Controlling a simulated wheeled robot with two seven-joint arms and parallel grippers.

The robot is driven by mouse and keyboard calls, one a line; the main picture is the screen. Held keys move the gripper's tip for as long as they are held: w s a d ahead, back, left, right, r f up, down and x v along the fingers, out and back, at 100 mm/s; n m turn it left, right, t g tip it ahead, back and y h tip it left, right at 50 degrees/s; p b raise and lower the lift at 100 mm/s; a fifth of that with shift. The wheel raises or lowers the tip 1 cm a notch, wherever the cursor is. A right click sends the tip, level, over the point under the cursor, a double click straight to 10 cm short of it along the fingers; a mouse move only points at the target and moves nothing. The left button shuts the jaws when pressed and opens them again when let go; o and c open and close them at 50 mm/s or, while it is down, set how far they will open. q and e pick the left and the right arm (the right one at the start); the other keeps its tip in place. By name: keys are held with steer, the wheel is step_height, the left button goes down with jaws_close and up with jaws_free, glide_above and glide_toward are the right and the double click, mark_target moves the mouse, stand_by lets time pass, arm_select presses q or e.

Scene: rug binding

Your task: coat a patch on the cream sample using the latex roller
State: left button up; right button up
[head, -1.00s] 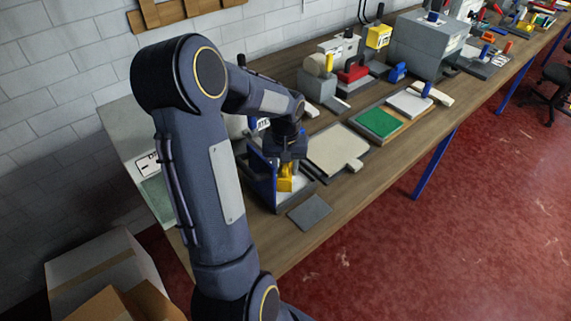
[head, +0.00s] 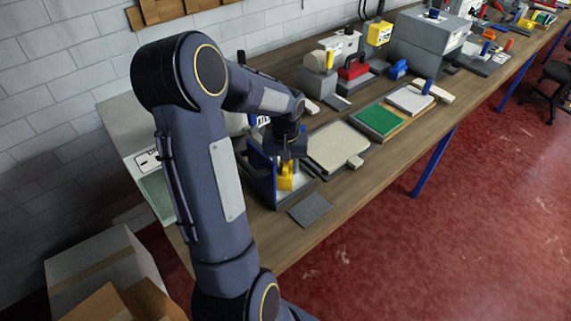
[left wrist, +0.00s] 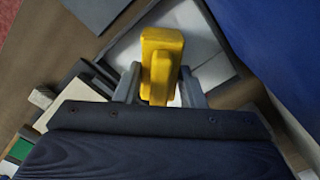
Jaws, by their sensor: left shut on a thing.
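The yellow handle of the latex roller (head: 286,178) stands in a blue-sided tray (head: 262,182) with a white inside. My left gripper (head: 290,158) is above the tray and shut on that handle. In the left wrist view, the yellow handle (left wrist: 160,62) sits between the two grey fingers (left wrist: 160,88), over the white tray floor. The roller's head is hidden, so I cannot tell whether it touches the tray. The cream sample (head: 336,147) lies flat on a dark board to the right of the tray. My right gripper is not in view.
A dark grey flat square (head: 310,209) lies near the table's front edge. Right of the cream sample are a green panel (head: 378,120) and a white panel (head: 409,101). A red-handled device (head: 353,68) and a grey machine (head: 428,42) stand behind.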

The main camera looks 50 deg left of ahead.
arm_select(q)
steer(key=shift+f+b, duration=0.45)
steer(key=shift+f, duration=0.05)
stand_by(1.2)
steer(key=shift+r+p, duration=2.65)
steer(key=shift+r, duration=0.95)
steer(key=shift+f, duration=0.1)
